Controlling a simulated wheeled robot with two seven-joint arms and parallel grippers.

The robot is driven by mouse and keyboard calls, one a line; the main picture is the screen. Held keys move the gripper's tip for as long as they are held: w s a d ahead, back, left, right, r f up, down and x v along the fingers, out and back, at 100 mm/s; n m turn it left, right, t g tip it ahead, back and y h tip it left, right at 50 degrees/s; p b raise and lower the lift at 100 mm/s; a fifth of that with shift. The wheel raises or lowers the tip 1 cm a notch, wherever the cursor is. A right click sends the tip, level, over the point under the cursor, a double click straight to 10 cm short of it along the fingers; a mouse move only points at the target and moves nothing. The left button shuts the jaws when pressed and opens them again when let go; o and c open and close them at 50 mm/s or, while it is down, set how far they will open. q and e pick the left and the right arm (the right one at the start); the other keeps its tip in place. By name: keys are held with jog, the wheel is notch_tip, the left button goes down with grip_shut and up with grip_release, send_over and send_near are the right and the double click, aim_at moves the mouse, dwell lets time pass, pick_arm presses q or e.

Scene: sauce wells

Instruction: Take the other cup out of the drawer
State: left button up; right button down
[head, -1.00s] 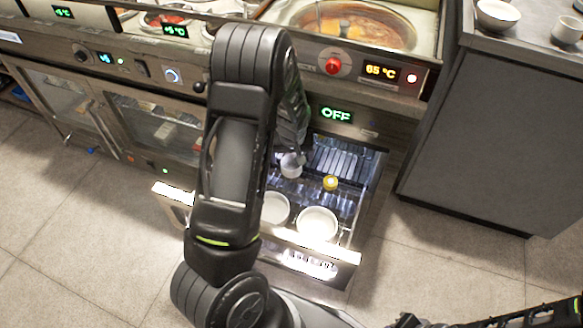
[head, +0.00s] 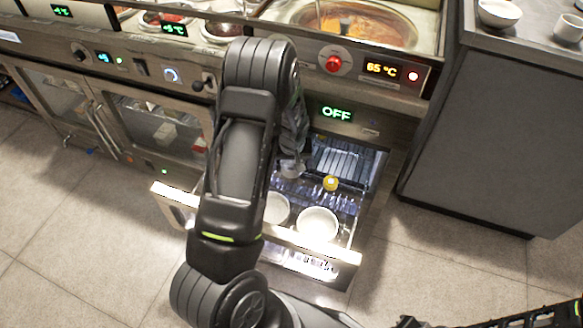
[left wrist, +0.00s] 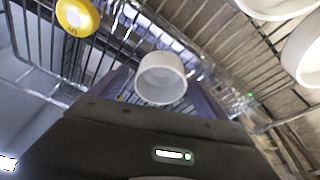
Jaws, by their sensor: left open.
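A white cup (head: 291,169) stands in the open drawer (head: 300,247), toward its back left; it also shows in the left wrist view (left wrist: 161,80). My left gripper (head: 292,158) reaches down into the drawer at this cup and partly covers it in the head view. In the left wrist view my left gripper (left wrist: 160,92) is open, with one bluish finger on each side of the cup. I cannot tell whether the fingers touch it. A second white cup (head: 568,28) stands on the grey counter at the upper right. My right gripper does not show.
Two white bowls, one (head: 318,224) clear and one (head: 276,208) partly behind my left arm, sit at the drawer's front. A yellow round item (head: 331,183) lies right of the cup on the wire rack. A bowl (head: 498,13) is on the grey counter (head: 480,130).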

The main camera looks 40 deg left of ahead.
pick_arm(q)
jog(key=c, duration=1.5)
